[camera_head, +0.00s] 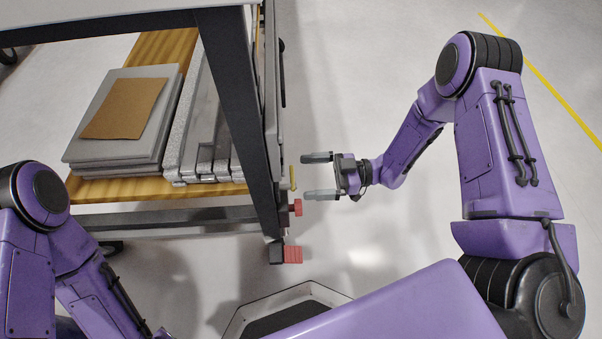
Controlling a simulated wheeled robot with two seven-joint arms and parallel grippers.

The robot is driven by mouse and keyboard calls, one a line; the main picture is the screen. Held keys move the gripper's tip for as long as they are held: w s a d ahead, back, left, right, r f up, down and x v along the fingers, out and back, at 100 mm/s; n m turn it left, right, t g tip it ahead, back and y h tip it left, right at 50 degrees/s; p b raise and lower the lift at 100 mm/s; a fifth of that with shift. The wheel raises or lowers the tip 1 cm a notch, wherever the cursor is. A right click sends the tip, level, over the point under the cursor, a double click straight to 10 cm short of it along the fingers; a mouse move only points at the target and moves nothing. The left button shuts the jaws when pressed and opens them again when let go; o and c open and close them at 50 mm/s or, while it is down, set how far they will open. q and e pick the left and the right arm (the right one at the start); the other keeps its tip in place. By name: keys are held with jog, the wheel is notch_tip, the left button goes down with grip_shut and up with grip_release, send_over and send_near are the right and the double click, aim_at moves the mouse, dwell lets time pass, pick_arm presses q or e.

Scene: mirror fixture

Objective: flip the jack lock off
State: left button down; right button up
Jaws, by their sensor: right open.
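A fixture (237,93) with a dark frame stands at the left. Along its right side, near the front corner, are a small yellow lever (293,177), a red knob (297,208) below it and a red block (293,254) near the floor. I cannot tell for sure which of these is the jack lock. My right gripper (306,177) is open and empty, its two grey fingers pointing left. The fingertips are just right of the yellow lever, which appears level with the gap between them. Contact does not show. My left arm is at the lower left; its gripper is out of view.
Grey slabs with a brown sheet (124,108) on top and several grey metal bars (205,130) lie on the fixture's wooden shelf (150,190). A yellow line (540,78) crosses the floor at the upper right.

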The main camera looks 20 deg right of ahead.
jog(key=p+v, duration=0.1)
jog(key=v, duration=0.6)
